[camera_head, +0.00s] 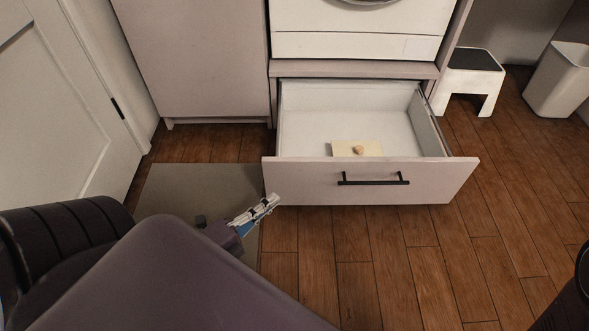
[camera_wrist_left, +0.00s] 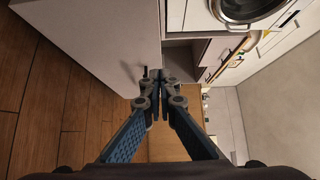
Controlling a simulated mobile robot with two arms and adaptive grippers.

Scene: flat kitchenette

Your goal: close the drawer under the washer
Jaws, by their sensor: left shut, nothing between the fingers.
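The drawer (camera_head: 370,182) under the washer (camera_head: 355,30) is pulled far out. Its pale front carries a dark bar handle (camera_head: 374,181). My left gripper (camera_head: 274,200) is shut and empty, its tips overlapping the lower left corner of the drawer front in the head view; contact cannot be told. In the left wrist view the closed fingertips (camera_wrist_left: 164,75) are in front of a large pale panel, and the washer (camera_wrist_left: 240,12) shows at the upper right. My right gripper is not in view.
A small yellowish board (camera_head: 345,148) with a round tan item lies inside the drawer. A grey mat (camera_head: 185,180) lies left of it. A step stool (camera_head: 470,75) and a white bin (camera_head: 560,80) stand at the right. The wooden floor before the drawer is clear.

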